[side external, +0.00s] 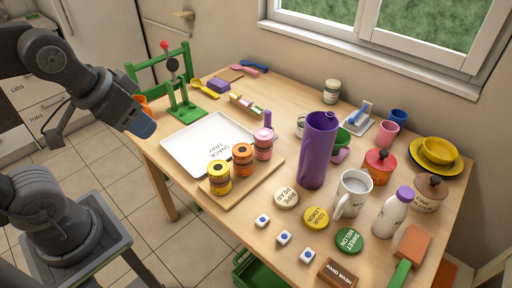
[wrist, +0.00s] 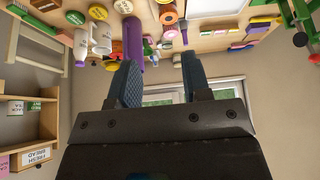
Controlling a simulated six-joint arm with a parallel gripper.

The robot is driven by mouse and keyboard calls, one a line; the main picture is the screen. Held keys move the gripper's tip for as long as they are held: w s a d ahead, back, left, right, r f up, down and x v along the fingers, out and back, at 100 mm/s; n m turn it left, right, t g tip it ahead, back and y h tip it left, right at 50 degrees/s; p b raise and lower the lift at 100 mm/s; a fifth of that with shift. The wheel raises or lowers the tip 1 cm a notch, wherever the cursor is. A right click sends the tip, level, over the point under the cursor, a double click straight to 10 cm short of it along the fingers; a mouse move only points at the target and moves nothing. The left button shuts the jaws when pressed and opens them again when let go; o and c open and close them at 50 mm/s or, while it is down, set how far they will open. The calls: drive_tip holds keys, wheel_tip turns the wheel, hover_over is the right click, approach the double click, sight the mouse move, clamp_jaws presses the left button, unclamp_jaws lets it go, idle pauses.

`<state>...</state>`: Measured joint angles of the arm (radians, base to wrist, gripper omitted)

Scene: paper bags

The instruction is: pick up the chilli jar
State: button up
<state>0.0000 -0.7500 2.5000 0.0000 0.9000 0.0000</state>
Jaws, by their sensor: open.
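A white snack tray (side external: 190,150) lies behind the jars. A tall purple vase (side external: 318,150) and a white mug (side external: 353,190) stand to their right. Round labelled discs and small dice lie in front. A green stand (side external: 186,112) is near the table's left end.

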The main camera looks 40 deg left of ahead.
drive_tip(key=o, duration=0.9)
drive_tip(key=n+g+y, duration=0.2)
drive_tip(key=n, duration=0.5)
hover_over(264, 133)
drive_tip(key=s+d, duration=0.2)
drive_tip(key=s, duration=0.3)
wheel_tip(264, 133, down, 14)
drive_tip(key=x, duration=0.9)
drive_tip(key=shift+w+a+r, duration=0.1)
drive_tip(key=shift+y, duration=0.3)
drive_tip(key=shift+w+d+x, duration=0.1)
drive_tip(key=shift+x, duration=0.9)
drive_tip(key=shift+w+d+x, duration=0.1)
drive_tip(key=shift+d+x, duration=0.05)
drive_tip(key=shift+x, duration=0.9)
drive_tip(key=shift+w+d+x, duration=0.1)
drive_tip(key=shift+w+x, duration=0.05)
drive_tip(key=shift+x, duration=0.85)
